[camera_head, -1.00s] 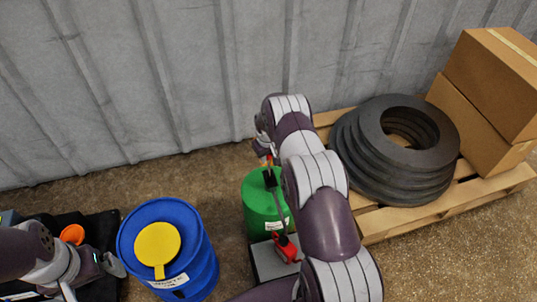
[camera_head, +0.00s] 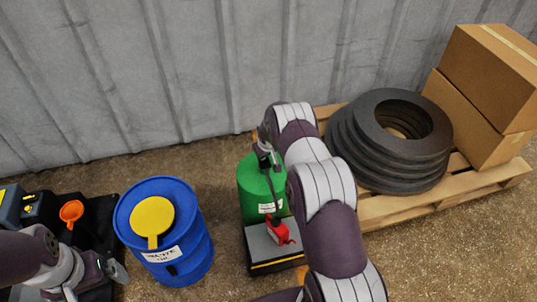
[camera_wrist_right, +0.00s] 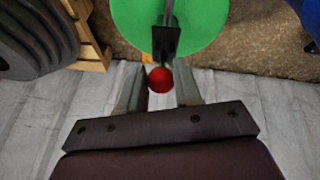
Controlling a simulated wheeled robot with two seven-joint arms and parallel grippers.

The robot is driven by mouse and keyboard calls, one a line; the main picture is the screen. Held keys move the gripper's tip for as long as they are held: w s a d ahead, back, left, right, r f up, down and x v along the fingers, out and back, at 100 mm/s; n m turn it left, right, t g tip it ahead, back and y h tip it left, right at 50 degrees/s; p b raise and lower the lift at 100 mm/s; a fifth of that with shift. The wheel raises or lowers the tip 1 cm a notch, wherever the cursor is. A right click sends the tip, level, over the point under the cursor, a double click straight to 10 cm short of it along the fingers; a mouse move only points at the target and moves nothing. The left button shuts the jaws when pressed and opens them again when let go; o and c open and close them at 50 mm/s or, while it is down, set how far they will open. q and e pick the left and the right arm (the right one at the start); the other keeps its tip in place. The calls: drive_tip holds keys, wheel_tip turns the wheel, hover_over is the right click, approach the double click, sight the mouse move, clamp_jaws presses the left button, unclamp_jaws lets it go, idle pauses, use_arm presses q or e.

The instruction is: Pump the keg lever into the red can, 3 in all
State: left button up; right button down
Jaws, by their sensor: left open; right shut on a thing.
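The green keg (camera_head: 252,185) stands in front of the wall, with a dark pump and thin spout (camera_head: 276,188) on top. The red can (camera_head: 278,232) sits on a grey-topped stand (camera_head: 262,248) before the keg, near the spout's lower end. My right gripper (camera_wrist_right: 160,88) is shut on the lever's red knob (camera_wrist_right: 160,79), above the green keg top (camera_wrist_right: 195,25) in the right wrist view. In the head view my right arm hides much of the lever and knob. My left gripper (camera_head: 116,270) is open and empty, left of the blue drum.
The blue drum (camera_head: 190,255) with a yellow paddle-shaped top (camera_head: 152,217) stands left of the keg. An orange funnel (camera_head: 71,212) is at far left. A pallet (camera_head: 410,208) with stacked dark rings (camera_head: 385,170) and cardboard boxes (camera_head: 485,75) is at right.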

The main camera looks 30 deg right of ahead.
drive_tip(key=shift+s+a+f, duration=0.25)
drive_tip(key=shift+s+f, duration=0.4)
drive_tip(key=shift+f, duration=0.05)
drive_tip(key=c, duration=0.8)
unclamp_jaws()
drive_tip(key=shift+a, duration=0.1)
drive_tip(key=shift+w+r, duration=0.1)
drive_tip(key=shift+w, duration=0.1)
drive_tip(key=shift+r, duration=0.3)
drive_tip(key=p+v, duration=0.3)
drive_tip(key=v, duration=0.9)
